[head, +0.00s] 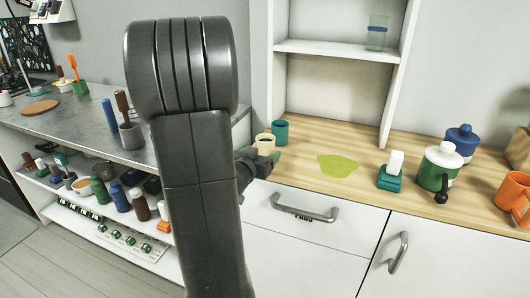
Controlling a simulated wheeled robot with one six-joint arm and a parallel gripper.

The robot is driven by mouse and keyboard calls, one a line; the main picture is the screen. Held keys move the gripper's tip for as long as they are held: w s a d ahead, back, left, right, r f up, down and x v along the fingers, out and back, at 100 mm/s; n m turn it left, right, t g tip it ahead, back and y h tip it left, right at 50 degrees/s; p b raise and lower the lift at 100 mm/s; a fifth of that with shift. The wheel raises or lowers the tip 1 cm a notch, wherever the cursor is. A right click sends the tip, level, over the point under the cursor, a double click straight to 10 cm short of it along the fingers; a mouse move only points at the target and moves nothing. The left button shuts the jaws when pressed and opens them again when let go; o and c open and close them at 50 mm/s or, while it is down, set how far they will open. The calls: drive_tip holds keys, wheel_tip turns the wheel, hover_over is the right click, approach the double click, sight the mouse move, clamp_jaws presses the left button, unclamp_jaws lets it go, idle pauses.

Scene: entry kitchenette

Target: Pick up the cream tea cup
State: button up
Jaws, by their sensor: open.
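My gripper (261,164) is beside the near side of the cup, low over the counter's front edge. It is open, and part of it is hidden behind my large dark arm link. I cannot tell whether the fingers touch the cup or reach around it.
A teal cup (280,132) stands just behind the cream cup. A green flat patch (338,165), a teal block with a white top (390,174), a green pot (437,169), a blue pot (461,142) and an orange mug (513,195) are further right. A cluttered grey shelf (80,127) is left.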

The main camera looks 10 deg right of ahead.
sight(268, 148)
drive_tip(key=x, duration=0.5)
drive_tip(key=shift+d+b, duration=0.15)
drive_tip(key=shift+b, duration=0.15)
drive_tip(key=c, duration=1.2)
